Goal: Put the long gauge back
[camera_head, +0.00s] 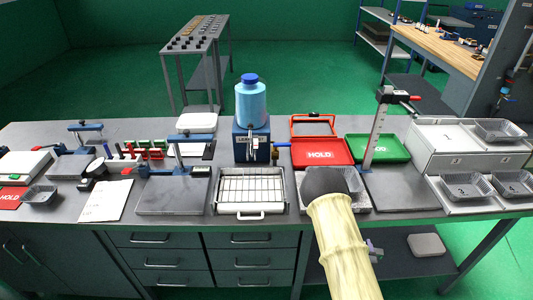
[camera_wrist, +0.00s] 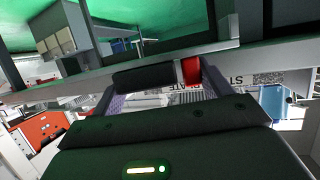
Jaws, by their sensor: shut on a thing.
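My gripper (camera_wrist: 160,88) is shut on a dark cylinder with a red band near its right end, which I take to be the long gauge (camera_wrist: 145,76). The gauge lies crosswise between the two grey-purple fingers. In the camera_head view my cream arm hides most of my gripper (camera_head: 373,250); a small purple part shows beside the arm, past the table's front edge. The held gauge cannot be made out there. A rack of red, green and dark pieces (camera_head: 150,147) stands at the left of the table, with several dark and red upright pieces beside it.
A white paper (camera_head: 106,201), a grey plate with a blue clamp (camera_head: 172,195) and a wire-rack tray (camera_head: 250,212) lie along the front. A blue bottle (camera_head: 250,103) stands behind. Red HOLD (camera_head: 320,157) and green GO (camera_head: 385,152) trays and a height stand (camera_head: 374,140) are to the right.

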